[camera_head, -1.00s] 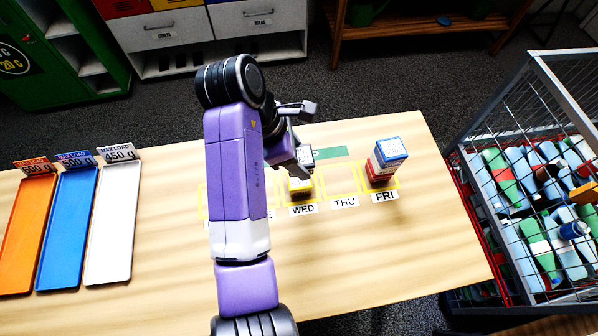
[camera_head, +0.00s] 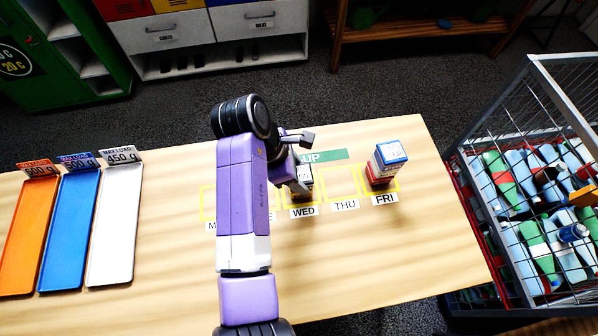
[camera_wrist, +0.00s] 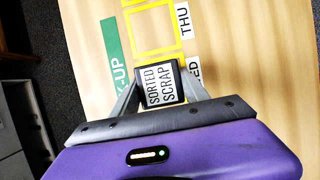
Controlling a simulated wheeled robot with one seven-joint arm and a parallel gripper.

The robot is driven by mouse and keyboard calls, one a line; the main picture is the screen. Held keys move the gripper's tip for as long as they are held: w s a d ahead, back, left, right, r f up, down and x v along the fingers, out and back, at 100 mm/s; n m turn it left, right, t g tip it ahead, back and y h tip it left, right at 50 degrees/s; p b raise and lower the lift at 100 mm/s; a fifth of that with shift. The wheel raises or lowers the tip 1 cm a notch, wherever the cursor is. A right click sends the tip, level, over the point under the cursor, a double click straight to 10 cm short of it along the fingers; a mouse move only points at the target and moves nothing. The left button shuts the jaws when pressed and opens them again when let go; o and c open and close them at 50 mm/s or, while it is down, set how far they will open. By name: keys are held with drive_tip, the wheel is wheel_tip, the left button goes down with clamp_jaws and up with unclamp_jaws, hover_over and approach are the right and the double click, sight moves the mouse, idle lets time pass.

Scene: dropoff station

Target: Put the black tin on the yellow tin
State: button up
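The black tin (camera_head: 305,176) is at the WED square, with its white label facing up. In the wrist view the black tin (camera_wrist: 161,85) reads "SORTED SCRAP" and sits between the two fingers of my gripper (camera_wrist: 162,76), which look closed against its sides. In the head view my gripper (camera_head: 298,178) comes down over the WED square from the left. The yellow tin cannot be made out now; it is hidden under or behind the black tin and my gripper. I cannot tell whether the black tin touches it.
A blue tin (camera_head: 390,152) stands on a red tin (camera_head: 379,174) at FRI. The THU square (camera_head: 342,183) is empty. Orange (camera_head: 29,232), blue (camera_head: 68,230) and white (camera_head: 114,230) trays lie at the left. A wire cage (camera_head: 540,130) of bottles stands right of the table.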

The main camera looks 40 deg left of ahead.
drive_tip(key=o, duration=0.4)
drive_tip(key=v, duration=1.2)
drive_tip(key=shift+r, duration=0.15)
